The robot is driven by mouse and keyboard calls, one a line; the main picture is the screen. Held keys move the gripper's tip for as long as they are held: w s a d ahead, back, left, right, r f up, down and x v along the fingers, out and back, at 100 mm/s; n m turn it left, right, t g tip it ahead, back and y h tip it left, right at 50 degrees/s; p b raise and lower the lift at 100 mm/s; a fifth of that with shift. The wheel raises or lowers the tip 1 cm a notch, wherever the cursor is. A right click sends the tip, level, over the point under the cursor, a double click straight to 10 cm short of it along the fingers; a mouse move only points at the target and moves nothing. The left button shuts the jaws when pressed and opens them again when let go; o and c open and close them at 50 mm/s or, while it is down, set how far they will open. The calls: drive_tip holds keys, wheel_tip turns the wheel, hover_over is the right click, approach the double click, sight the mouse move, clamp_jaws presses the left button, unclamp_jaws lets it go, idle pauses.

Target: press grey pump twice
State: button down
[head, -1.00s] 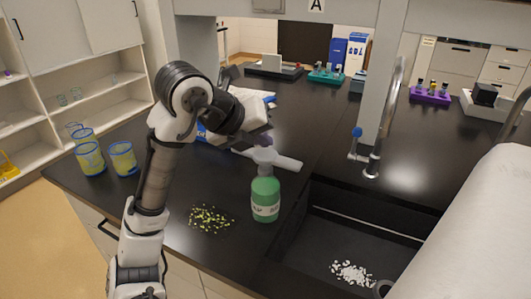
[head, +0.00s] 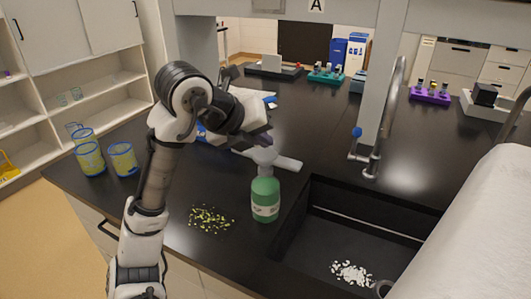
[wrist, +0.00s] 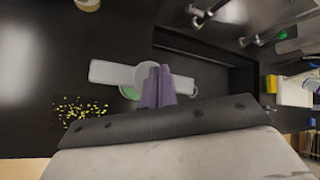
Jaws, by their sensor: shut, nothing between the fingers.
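The green bottle (head: 265,199) with a pale label stands upright on the black bench, left of the sink. Its light grey pump head (head: 264,156) is on top; it also shows in the wrist view (wrist: 146,73), partly behind the fingers. My gripper (head: 262,143) is shut and empty, right at the top of the pump head. In the wrist view its purple-grey fingers (wrist: 158,86) overlap the pump head. I cannot tell whether they touch it or whether it is pressed down.
Yellow-green bits (head: 210,219) lie at front left. The sink (head: 350,225) with white pieces (head: 352,273) is right, below a tap (head: 372,165). Blue-rimmed beakers (head: 123,159) stand far left.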

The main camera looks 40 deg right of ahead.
sight(262, 156)
drive_tip(key=shift+f, duration=0.15)
drive_tip(key=shift+f+b, duration=0.3)
drive_tip(key=shift+b, duration=0.05)
drive_tip(key=shift+f+b, duration=0.7)
drive_tip(key=shift+f, duration=0.2)
idle(0.9)
drive_tip(key=shift+r, duration=0.1)
drive_tip(key=shift+r+p, duration=1)
drive_tip(key=shift+r, duration=0.2)
wheel_tip(262, 156, up, 5)
drive_tip(key=p, duration=0.4)
idle(0.8)
